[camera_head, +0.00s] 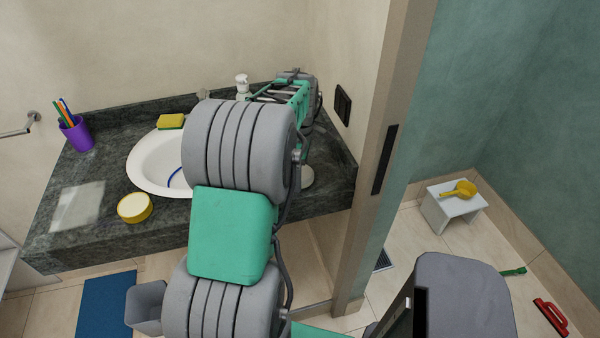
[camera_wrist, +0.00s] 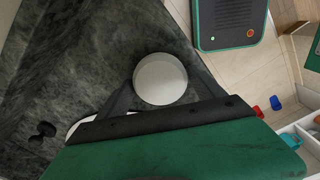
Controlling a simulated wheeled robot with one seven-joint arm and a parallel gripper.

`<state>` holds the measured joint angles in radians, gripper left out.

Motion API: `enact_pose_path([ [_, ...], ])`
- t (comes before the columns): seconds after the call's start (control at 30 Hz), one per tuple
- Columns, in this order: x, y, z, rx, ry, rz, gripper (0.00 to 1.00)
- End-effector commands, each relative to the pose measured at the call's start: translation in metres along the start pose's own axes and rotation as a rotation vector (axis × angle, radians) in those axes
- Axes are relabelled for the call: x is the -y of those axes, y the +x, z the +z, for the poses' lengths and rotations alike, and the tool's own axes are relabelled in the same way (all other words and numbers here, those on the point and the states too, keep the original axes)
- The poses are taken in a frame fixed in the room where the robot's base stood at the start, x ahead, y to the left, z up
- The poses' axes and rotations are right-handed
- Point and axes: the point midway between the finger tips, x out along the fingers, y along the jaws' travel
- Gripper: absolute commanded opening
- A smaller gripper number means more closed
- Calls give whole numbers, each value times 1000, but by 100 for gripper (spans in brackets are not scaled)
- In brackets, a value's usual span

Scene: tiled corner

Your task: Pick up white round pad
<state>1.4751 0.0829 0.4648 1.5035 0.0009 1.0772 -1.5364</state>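The white round pad (camera_wrist: 160,80) lies on the dark stone counter in the wrist view, near the counter's edge. In the head view a pale rounded piece (camera_head: 307,178) shows at the counter's right part, mostly hidden by my arm; it looks like the same pad. My gripper (camera_wrist: 162,72) is open in the wrist view, with one dark finger on each side of the pad. The fingertips are close to its sides; I cannot tell whether they touch. In the head view my arm hides the gripper's fingers.
The counter (camera_head: 90,235) holds a white sink (camera_head: 150,165), a yellow sponge (camera_head: 171,121), a round yellow-rimmed tub (camera_head: 134,207), a purple cup (camera_head: 77,134) with brushes and a white dispenser (camera_head: 242,84). A door frame (camera_head: 380,150) stands right of the counter.

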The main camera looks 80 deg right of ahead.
Motion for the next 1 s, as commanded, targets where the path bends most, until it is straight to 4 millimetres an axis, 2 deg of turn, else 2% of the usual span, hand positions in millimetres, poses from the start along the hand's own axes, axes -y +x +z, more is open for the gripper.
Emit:
enact_pose_path([
  [0.07,0,0,0,0,0,0,70],
  [0.6,0,0,0,0,0,1,26],
  [0.83,-1,-4,0,0,0,2,26],
  [1.0,-2,-23,0,0,0,6,26],
])
